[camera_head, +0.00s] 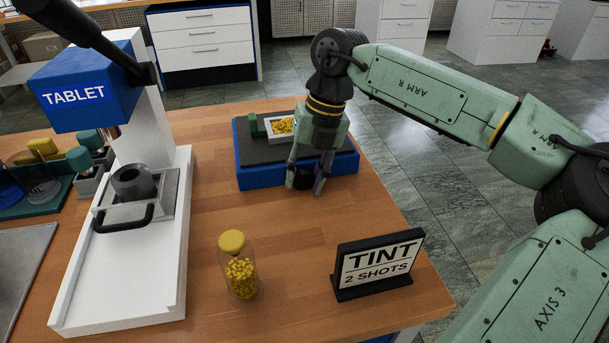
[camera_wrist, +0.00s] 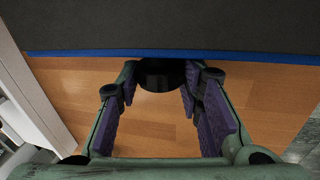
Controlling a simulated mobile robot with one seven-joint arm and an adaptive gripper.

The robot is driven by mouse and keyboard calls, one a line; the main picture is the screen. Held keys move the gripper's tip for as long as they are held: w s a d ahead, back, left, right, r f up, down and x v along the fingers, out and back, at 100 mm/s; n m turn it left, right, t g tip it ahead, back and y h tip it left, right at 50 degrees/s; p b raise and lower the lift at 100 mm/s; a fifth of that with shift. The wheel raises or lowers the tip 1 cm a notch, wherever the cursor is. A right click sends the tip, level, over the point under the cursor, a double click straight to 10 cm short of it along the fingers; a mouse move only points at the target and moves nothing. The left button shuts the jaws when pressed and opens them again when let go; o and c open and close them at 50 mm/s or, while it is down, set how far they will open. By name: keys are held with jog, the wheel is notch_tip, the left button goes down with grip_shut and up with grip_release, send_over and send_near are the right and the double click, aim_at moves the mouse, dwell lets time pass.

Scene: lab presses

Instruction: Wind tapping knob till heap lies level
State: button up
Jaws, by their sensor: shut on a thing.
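The tapping unit is a blue box with a dark top (camera_head: 255,150) at the back of the wooden table. A small white tray on its top holds a heap of yellow pieces (camera_head: 282,126); its right side is partly behind my gripper, and I cannot tell how level it lies. The black round knob (camera_head: 303,181) is at the unit's front edge. My gripper (camera_head: 305,178) points down and is shut on the knob. In the wrist view the knob (camera_wrist: 162,72) sits between the purple finger pads, below the blue edge.
A white press marked TABLET (camera_head: 72,94) stands at the left. A dark green block (camera_head: 257,126) is beside the white tray.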

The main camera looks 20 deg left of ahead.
jog(key=shift+w+d, duration=0.1)
jog(key=o, duration=0.9)
jog(key=shift+c, duration=0.2)
jog(key=shift+r, duration=0.1)
jog(key=v, duration=1.1)
jog(key=shift+r, duration=0.4)
jog(key=shift+o, duration=0.3)
